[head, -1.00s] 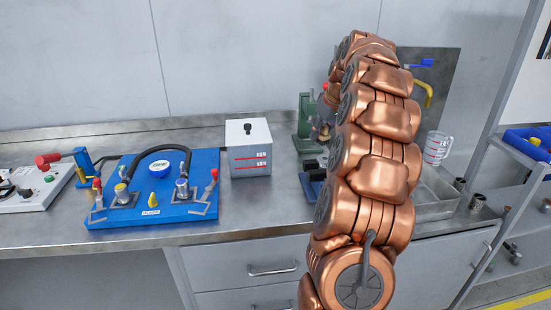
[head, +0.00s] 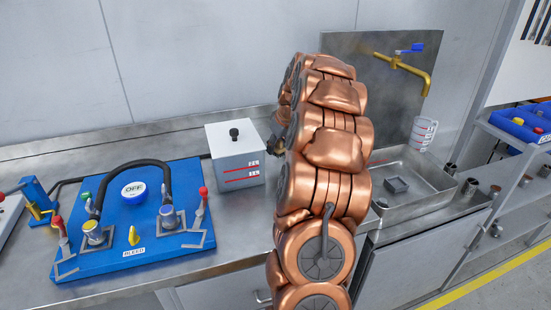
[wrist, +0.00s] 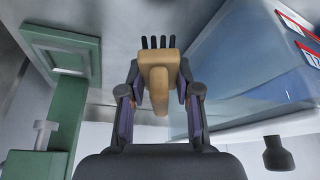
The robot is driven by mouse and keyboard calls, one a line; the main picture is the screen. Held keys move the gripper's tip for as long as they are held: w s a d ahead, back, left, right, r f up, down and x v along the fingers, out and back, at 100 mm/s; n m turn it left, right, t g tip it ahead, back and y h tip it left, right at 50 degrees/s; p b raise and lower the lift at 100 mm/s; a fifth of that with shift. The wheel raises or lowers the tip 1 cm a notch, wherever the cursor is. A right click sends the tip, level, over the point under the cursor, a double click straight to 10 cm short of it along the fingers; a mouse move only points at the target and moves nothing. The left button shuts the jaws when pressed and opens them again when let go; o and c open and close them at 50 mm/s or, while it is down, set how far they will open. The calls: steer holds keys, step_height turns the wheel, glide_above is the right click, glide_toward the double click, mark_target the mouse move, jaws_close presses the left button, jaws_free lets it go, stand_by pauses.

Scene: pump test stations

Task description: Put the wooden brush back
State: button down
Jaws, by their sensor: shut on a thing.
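The wooden brush (wrist: 154,82) shows in the wrist view, with a tan wooden body and dark bristles at its far end. My gripper (wrist: 159,72) is shut on it, one finger on each side of the wood. In the head view my copper arm stands in front, and the brush and most of my gripper are hidden or too small to make out. I cannot tell which place the brush belongs to.
A white lidded box (head: 236,158) with red marks stands just left of my arm. A blue pump board (head: 140,235) lies farther left. A sink (head: 420,168) with a yellow tap (head: 405,66) is on the right. A green stand (wrist: 50,120) shows left in the wrist view.

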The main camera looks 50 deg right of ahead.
mark_target(282, 145)
steer(key=shift+f+p, duration=0.4)
steer(key=shift+f, duration=2.25)
steer(key=shift+f, duration=0.15)
steer(key=c, duration=0.8)
jaws_free()
steer(key=b+v, duration=0.2)
steer(key=v, duration=1)
steer(key=shift+d, duration=0.1)
steer(key=shift+s, duration=0.1)
